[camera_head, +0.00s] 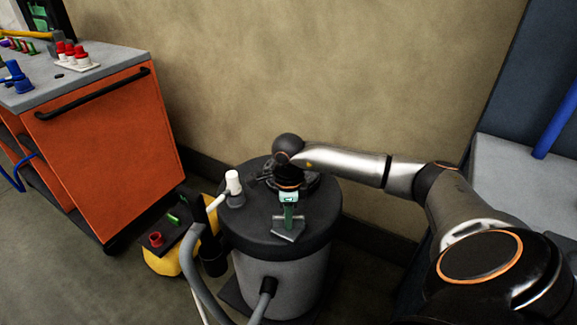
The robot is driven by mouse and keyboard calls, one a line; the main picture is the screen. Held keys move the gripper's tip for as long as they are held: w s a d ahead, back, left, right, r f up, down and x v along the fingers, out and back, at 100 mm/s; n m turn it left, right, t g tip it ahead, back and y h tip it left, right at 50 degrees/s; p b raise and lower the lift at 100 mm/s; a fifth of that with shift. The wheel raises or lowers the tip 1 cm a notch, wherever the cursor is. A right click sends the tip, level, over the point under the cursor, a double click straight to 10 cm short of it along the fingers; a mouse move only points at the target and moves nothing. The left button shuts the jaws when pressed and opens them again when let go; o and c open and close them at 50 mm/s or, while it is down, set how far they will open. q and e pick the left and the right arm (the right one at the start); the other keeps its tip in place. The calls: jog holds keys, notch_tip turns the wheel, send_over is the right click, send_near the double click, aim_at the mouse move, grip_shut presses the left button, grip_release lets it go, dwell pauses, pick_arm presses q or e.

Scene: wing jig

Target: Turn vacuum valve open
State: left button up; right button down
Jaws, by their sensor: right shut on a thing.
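A green upright part with a pale label (289,200), possibly the valve handle, stands just in front of my wrist, above a grey angular plate (288,232). A white-capped fitting (233,183) rises at the lid's left. My left gripper is not in view.
A yellow and black pump-like unit (162,262) with a red cap stands left of the tank. Grey hoses (197,265) run beside it. An orange cabinet (105,150) with small coloured parts on top is at the left. A tan wall is close behind.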

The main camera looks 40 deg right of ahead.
jog(key=n+b, duration=0.1)
jog(key=n, duration=0.2)
jog(key=shift+n, duration=0.4)
jog(key=n, duration=0.4)
jog(key=shift+b, duration=0.4)
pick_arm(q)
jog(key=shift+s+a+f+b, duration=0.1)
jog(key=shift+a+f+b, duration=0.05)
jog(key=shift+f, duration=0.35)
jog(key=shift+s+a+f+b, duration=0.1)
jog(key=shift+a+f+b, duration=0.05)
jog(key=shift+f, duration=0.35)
pick_arm(e)
jog(key=shift+n, duration=1.9)
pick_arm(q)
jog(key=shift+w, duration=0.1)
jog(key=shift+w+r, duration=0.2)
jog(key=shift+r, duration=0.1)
